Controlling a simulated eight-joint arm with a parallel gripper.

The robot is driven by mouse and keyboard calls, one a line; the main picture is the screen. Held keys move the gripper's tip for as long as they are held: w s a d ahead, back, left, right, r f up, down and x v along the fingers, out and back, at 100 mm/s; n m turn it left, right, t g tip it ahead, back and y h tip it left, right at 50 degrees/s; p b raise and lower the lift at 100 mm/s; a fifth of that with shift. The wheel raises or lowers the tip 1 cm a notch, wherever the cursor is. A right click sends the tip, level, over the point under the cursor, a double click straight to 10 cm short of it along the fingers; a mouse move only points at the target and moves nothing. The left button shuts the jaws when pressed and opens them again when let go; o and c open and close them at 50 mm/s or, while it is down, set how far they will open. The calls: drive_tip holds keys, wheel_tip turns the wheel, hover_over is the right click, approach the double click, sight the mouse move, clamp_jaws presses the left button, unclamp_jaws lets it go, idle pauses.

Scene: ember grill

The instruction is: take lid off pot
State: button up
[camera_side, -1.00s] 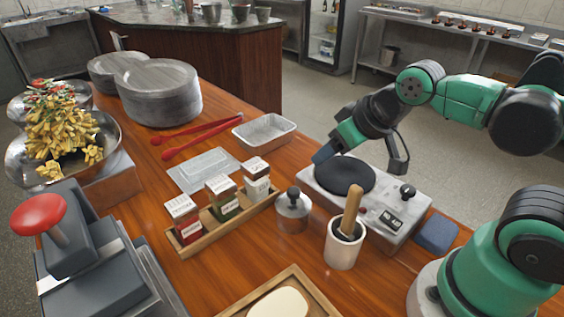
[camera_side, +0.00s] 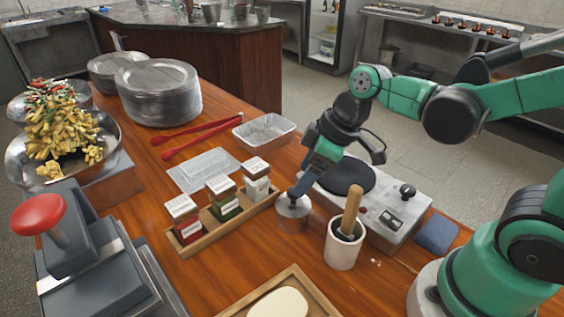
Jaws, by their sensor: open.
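A small round metal pot (camera_side: 292,217) stands on the wooden table, just right of the spice rack. Its lid, with a dark knob seen earlier, is now mostly hidden behind my gripper (camera_side: 297,194). My gripper points down and to the left over the top of the pot, with its fingers at the knob. The fingers are open. Whether they touch the knob cannot be told.
A wooden rack of spice boxes (camera_side: 223,201) is close on the left. A white cup with a wooden-handled tool (camera_side: 344,247) stands close in front on the right. A hot plate (camera_side: 390,214) is behind right. Red tongs (camera_side: 197,137) and a metal tray (camera_side: 264,131) lie further back.

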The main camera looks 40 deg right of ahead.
sight(294, 198)
drive_tip(key=shift+x, duration=2.5)
clamp_jaws()
